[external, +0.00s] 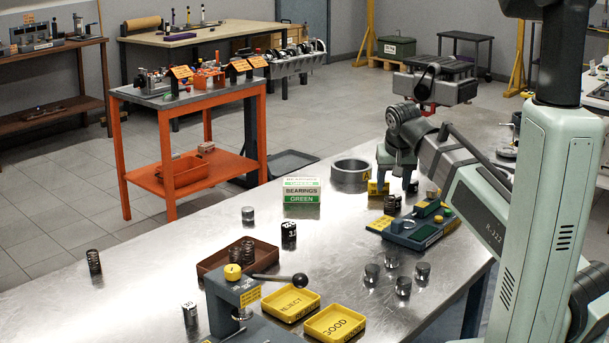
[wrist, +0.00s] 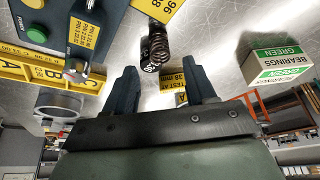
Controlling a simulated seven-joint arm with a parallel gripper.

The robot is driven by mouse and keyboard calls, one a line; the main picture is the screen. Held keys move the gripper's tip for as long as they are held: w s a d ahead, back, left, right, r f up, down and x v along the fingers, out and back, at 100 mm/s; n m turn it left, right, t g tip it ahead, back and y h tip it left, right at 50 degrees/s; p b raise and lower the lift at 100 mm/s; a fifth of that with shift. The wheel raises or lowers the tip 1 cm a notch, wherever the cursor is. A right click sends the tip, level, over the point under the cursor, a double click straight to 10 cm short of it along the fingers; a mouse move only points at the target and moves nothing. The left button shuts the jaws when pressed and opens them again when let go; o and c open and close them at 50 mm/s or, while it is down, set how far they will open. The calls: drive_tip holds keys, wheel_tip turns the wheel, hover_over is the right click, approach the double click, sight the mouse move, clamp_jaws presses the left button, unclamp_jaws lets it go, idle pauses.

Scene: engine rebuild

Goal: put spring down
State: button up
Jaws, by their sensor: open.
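My gripper (external: 397,172) is open above the far right part of the metal table, and its two fingers also show in the wrist view (wrist: 160,75). A dark coil spring (wrist: 157,42) stands just beyond the fingertips, with nothing gripped between them. In the external view a dark spring (external: 390,204) stands on the table below my gripper. Two dark springs (external: 241,251) are in the brown tray (external: 211,268), and another spring (external: 93,262) stands alone at the left. A yellow "TEST AT 38 mm" label (wrist: 173,80) shows between the fingers.
A blue-grey tester (external: 415,232) lies right of the spring. A metal ring (external: 350,171) and a green-white bearings box (external: 302,191) stand to the left. Several metal cylinders (external: 403,286) and yellow REJECT (external: 291,305) and GOOD (external: 335,322) trays are nearer.

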drive_tip(key=v, duration=0.6)
drive_tip(key=shift+r, duration=0.35)
drive_tip(key=shift+o, duration=0.4)
drive_tip(key=shift+s+r, duration=0.15)
drive_tip(key=shift+s, duration=0.15)
